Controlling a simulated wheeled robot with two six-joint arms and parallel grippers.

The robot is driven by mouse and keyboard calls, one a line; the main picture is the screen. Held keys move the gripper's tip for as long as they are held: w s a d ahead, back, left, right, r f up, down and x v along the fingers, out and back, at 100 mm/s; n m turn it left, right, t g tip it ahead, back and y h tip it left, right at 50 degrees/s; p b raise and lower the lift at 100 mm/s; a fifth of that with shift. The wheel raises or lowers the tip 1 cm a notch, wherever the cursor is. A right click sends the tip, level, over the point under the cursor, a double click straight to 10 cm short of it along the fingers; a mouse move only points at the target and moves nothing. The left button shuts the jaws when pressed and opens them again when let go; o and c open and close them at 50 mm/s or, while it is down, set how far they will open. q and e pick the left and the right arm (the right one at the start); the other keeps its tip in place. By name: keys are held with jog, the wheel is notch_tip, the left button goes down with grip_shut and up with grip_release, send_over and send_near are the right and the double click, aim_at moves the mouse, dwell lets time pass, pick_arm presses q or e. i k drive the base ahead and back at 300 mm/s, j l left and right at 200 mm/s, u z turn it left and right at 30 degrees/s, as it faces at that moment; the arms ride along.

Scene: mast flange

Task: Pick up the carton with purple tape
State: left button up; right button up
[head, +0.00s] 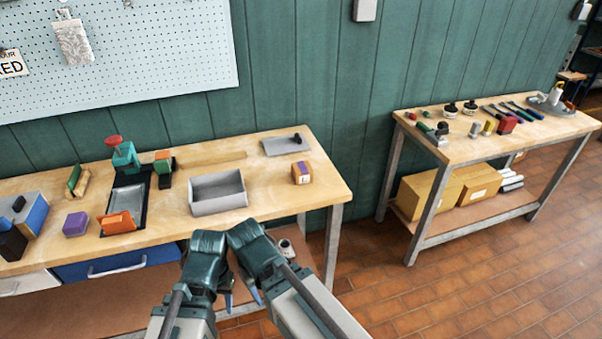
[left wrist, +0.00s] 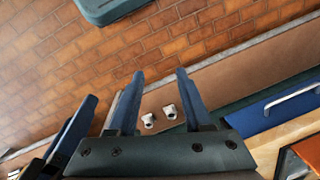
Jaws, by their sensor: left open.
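The carton with purple tape (head: 302,172) is a small brown box with a purple strip. It stands upright on the wooden workbench (head: 325,190) near its right end, right of the grey open bin. My left gripper (head: 227,292) is in front of the bench edge, low and left of the carton, touching nothing. Its two blue fingers (left wrist: 160,76) are apart and empty in the left wrist view. My right gripper (head: 254,290) is close beside it, also away from the carton; its jaws are mostly hidden. The carton does not show in the left wrist view.
A grey bin (head: 218,208), a grey tray (head: 286,145) and a purple block (head: 75,224) are on the bench. A blue drawer (head: 118,265) is below. A second table (head: 480,148) stands right, across open tiled floor.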

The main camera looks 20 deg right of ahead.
aim_at(302, 171)
jog(key=i+j+z, duration=0.15)
jog(key=i+z, duration=0.15)
jog(key=z, duration=0.15)
jog(key=i+j+z, duration=0.25)
jog(key=z, duration=0.2)
